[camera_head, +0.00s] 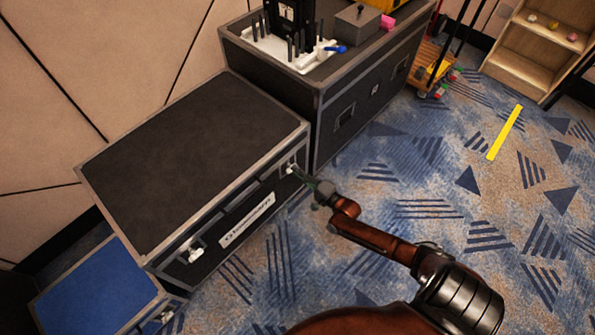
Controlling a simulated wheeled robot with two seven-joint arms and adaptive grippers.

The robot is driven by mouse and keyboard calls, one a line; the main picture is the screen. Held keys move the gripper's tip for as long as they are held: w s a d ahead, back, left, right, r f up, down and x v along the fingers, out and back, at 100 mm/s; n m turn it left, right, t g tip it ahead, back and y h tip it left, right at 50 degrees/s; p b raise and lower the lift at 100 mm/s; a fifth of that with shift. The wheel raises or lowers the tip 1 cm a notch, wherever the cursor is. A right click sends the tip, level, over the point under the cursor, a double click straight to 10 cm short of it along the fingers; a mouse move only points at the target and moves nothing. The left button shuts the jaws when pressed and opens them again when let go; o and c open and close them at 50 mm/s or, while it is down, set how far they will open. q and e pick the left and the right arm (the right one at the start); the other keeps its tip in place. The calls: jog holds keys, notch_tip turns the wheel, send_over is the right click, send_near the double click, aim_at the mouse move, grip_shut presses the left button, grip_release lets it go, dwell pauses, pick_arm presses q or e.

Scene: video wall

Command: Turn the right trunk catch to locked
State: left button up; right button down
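A black trunk (195,150) with grey metal edges stands at the left with its lid closed. A white label (247,221) is on its front face. The right trunk catch (290,168) is a small pale metal fitting near the right end of the front. The left catch (192,253) is near the left end. My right gripper (309,182) is at the right catch, its fingertips touching it or very close. The gripper is too small to tell whether its fingers are open or shut, or how the catch is turned. My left gripper is not in view.
A taller black case (335,110) stands right behind the trunk, with dark equipment (290,22) and a blue-handled item (336,48) on top. A blue box (98,285) is at the trunk's lower left. A cart (432,68) and wooden shelf (530,55) stand farther back. Carpet at right is clear.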

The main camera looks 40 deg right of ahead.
jog(key=shift+f, duration=0.1)
jog(key=c, duration=2.2)
grip_release()
jog(key=shift+o, duration=0.2)
jog(key=shift+s, duration=0.1)
jog(key=s, duration=1.1)
jog(key=shift+s+d, duration=0.4)
jog(key=shift+d, duration=0.05)
